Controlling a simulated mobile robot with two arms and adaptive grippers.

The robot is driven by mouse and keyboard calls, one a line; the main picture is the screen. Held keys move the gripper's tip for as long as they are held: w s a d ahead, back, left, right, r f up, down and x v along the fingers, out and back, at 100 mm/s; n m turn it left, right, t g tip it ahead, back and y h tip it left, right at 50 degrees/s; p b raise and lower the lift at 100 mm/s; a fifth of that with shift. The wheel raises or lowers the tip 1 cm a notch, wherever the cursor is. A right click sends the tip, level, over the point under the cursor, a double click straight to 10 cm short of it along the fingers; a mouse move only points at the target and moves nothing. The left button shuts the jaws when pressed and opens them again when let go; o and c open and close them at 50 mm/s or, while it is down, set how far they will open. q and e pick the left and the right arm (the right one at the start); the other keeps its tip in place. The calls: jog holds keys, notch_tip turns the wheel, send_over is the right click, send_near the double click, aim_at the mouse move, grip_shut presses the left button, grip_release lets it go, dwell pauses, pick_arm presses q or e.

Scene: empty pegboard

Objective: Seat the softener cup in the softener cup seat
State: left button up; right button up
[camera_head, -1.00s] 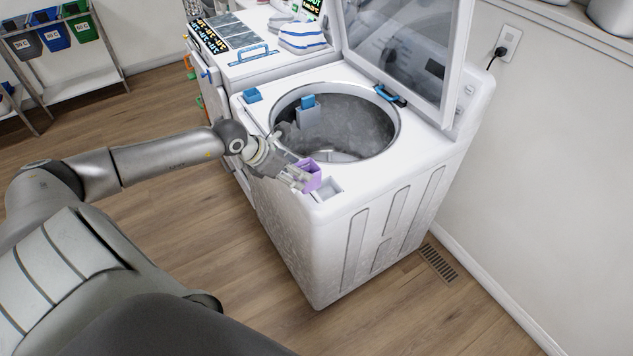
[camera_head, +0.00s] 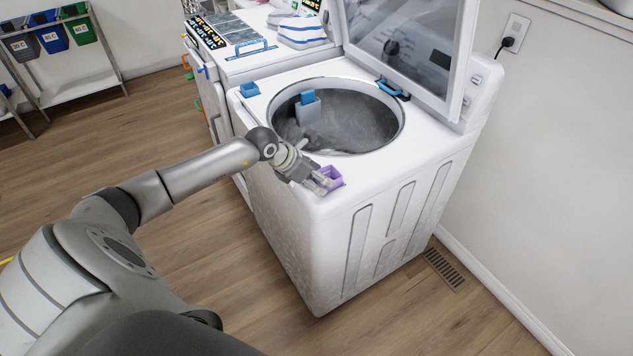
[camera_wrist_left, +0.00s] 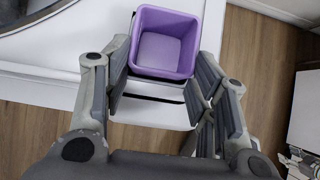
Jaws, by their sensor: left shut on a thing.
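The purple softener cup (camera_head: 332,174) is a square open-topped cup at the washer's front corner. It is upright and empty inside in the left wrist view (camera_wrist_left: 163,45). My left gripper (camera_head: 322,181) is shut on it, with one finger at each side. The softener cup seat, seen earlier as a pale square recess at this corner, is now covered by the cup. Only a dark gap and pale strip show below the cup in the wrist view. I cannot tell how deep the cup sits. My right gripper is not in view.
The white washer (camera_head: 390,215) has its lid (camera_head: 410,55) raised and its drum (camera_head: 350,120) open. A blue-topped grey piece (camera_head: 308,106) stands at the drum. A blue piece (camera_head: 249,89) sits at the left corner. Floor is clear around the washer.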

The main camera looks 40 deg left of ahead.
pick_arm(q)
jog(key=shift+f, duration=0.15)
jog(key=o, duration=0.9)
jog(key=shift+f, duration=0.1)
jog(key=shift+o, duration=0.2)
jog(key=shift+s+r, duration=0.1)
jog(key=shift+r, duration=0.2)
jog(key=b+v, duration=0.2)
jog(key=v, duration=0.9)
jog(key=shift+s+r, duration=0.25)
jog(key=shift+s, duration=0.05)
jog(key=shift+a, duration=0.15)
